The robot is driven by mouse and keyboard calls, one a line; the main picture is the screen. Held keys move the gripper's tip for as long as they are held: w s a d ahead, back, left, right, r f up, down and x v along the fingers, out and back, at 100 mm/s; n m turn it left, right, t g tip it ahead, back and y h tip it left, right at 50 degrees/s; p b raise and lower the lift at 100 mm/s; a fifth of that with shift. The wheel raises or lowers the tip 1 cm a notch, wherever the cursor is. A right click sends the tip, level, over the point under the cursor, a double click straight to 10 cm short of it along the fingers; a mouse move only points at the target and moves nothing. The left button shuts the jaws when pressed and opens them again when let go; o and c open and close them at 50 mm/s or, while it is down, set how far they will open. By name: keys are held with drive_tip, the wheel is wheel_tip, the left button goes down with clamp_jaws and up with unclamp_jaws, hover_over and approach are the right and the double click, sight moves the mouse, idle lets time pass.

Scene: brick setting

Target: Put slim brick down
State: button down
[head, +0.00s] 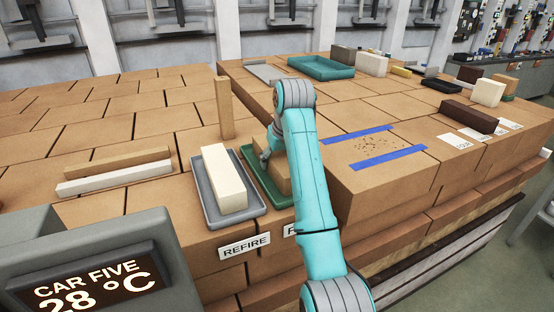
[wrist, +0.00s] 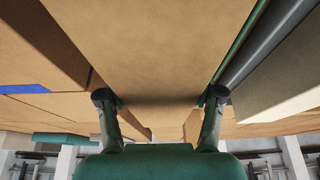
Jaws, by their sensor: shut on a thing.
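My gripper (head: 267,155) is over the dark green tray (head: 262,181) in the head view, partly hidden by my arm. In the wrist view my gripper (wrist: 160,97) has one finger on each side of a plain tan brick, which I take as the slim brick (wrist: 150,45). It is shut on this brick. The slim brick also shows in the head view (head: 284,174), in or just above the green tray; my arm hides its right side. I cannot tell whether its underside touches the tray.
A grey tray (head: 209,206) with a cream brick (head: 223,178) stands close left of the green tray. A tall tan brick (head: 224,108) stands upright behind. Two slim bars (head: 115,162) lie further left. The raised brick block (head: 378,185) with blue tape rises close to the right.

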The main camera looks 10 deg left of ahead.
drive_tip(key=shift+c, duration=0.9)
unclamp_jaws()
drive_tip(key=shift+f, duration=0.1)
